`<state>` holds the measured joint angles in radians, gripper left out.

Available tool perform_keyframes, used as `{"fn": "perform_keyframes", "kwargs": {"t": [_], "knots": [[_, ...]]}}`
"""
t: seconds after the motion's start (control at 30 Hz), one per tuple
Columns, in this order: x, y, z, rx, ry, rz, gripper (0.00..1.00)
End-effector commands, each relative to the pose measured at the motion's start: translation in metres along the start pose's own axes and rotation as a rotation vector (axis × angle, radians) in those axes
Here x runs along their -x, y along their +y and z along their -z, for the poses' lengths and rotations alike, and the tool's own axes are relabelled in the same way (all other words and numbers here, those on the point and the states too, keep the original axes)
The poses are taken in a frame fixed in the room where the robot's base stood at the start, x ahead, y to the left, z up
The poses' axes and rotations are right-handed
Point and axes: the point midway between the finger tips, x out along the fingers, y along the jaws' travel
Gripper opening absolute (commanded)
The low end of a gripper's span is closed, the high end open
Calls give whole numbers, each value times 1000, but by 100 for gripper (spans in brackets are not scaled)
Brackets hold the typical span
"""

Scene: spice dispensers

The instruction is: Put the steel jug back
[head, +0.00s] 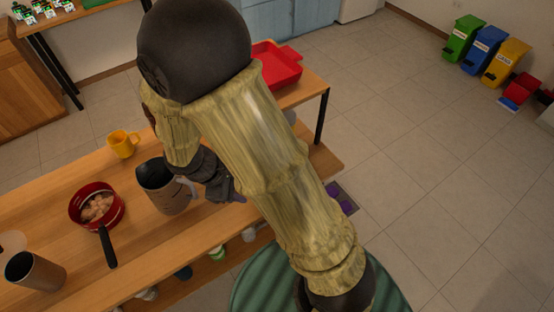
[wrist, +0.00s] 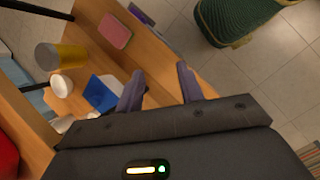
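A grey steel jug (head: 170,190) with a dark inside stands upright on the wooden table, left of my gripper in the head view. A second grey steel vessel (head: 36,273) stands at the lower left of the table. My gripper (head: 236,193) is just right of the nearer jug, partly hidden by my arm; I cannot tell whether it touches the jug. In the wrist view my gripper (wrist: 160,84) has its two fingers apart with nothing between them. Neither steel vessel can be made out in the wrist view.
A red pan (head: 82,194) with food and a yellow mug (head: 123,143) stand on the table (head: 135,235). A red tray (head: 278,72) lies at the back. A lower shelf holds a yellow-and-grey container (wrist: 62,57), a white cup (wrist: 62,86) and a pink block (wrist: 115,31).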

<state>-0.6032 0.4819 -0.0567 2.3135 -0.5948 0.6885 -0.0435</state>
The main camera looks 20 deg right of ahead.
Motion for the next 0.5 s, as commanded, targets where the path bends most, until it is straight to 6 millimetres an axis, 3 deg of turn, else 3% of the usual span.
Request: {"fn": "perform_keyframes", "kwargs": {"t": [0.1, 0.5], "knots": [[8, 9, -30, -264, 111, 107, 37], [32, 38, -110, -1069, 431, 278, 37]]}}
